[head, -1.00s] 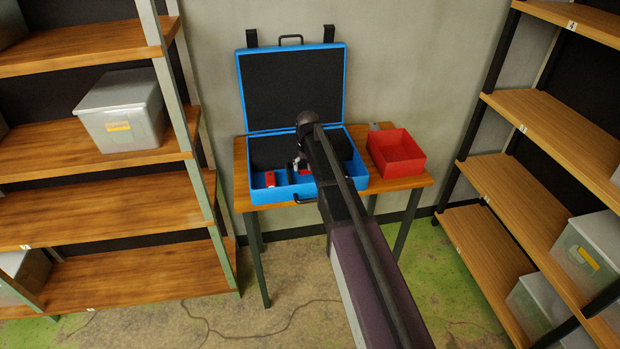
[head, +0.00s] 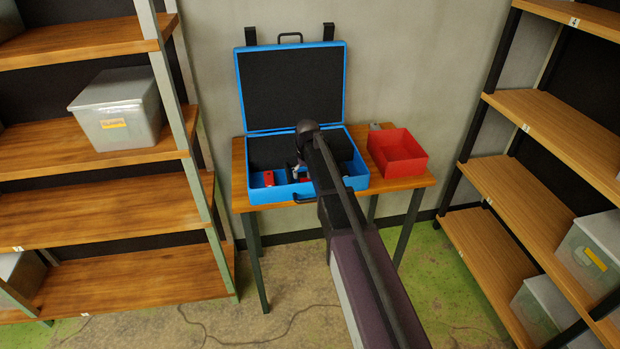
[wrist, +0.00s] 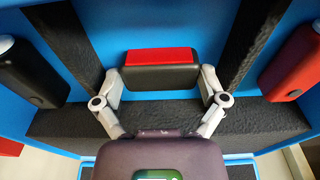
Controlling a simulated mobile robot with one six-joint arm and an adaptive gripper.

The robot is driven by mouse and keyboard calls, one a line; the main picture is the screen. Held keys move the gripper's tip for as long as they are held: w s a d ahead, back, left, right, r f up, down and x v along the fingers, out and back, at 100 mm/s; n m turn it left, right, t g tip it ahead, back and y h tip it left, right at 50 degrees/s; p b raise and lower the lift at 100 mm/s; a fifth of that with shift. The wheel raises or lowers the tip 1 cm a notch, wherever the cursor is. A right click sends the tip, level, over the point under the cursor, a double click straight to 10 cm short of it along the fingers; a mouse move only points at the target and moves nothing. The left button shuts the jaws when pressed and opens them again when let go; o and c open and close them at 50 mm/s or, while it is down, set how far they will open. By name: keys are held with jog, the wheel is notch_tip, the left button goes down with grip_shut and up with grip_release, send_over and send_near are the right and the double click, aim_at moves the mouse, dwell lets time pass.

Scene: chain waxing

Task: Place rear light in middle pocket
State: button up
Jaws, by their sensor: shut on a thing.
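My gripper (wrist: 162,80) is shut on the rear light (wrist: 160,78), a small block with a red face and a dark body. In the wrist view it is between two black foam dividers (wrist: 78,42), over the blue floor of the middle pocket (wrist: 165,25). I cannot tell whether it touches the floor. The open blue case (head: 357,180) stands on the table. In the head view my arm hides most of the gripper and the middle pocket.
A red light (wrist: 293,70) lies in one side pocket, and a dark object with a pale end (wrist: 32,70) in the other. A red bin (head: 398,165) stands right of the case on the wooden table (head: 415,183). Shelves stand on both sides.

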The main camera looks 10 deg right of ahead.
jog(key=shift+f, duration=0.25)
jog(key=o, duration=0.8)
jog(key=shift+c, duration=0.2)
jog(key=shift+r, duration=0.2)
notch_tip(320, 180, up, 12)
jog(key=s+p, duration=0.1)
jog(key=p, duration=1.1)
jog(key=shift+s, duration=0.25)
jog(key=shift+s, duration=0.1)
jog(key=s+d+g, duration=0.1)
jog(key=s, duration=2.6)
jog(key=shift+s, duration=0.2)
jog(key=shift+f, duration=0.1)
